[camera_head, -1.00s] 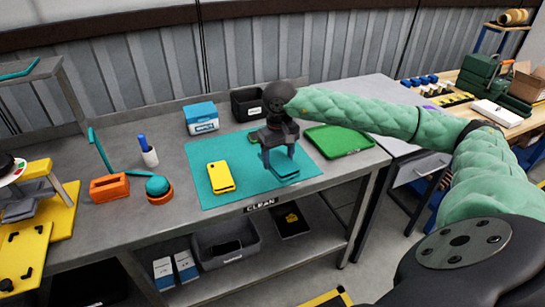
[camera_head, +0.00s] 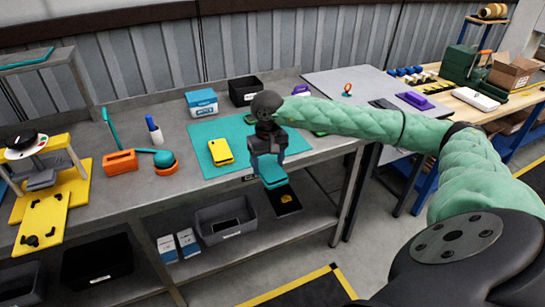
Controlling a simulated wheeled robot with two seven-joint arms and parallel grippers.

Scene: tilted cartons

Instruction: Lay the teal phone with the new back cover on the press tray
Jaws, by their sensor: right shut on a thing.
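My right gripper (camera_head: 267,160) is shut on the teal phone (camera_head: 273,180), which hangs below the fingers just in front of the bench's front edge, above the lower shelf. The phone's back cover cannot be made out. The yellow press tray (camera_head: 42,212) with black corner pieces lies at the far left, in front of the press (camera_head: 28,147), well away from the gripper. No phone lies on it. My left gripper is not in view.
An orange block (camera_head: 120,162), an orange round holder (camera_head: 166,167) and a pen cup (camera_head: 154,133) stand between mat and press. Blue (camera_head: 202,103) and black (camera_head: 245,90) boxes stand behind.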

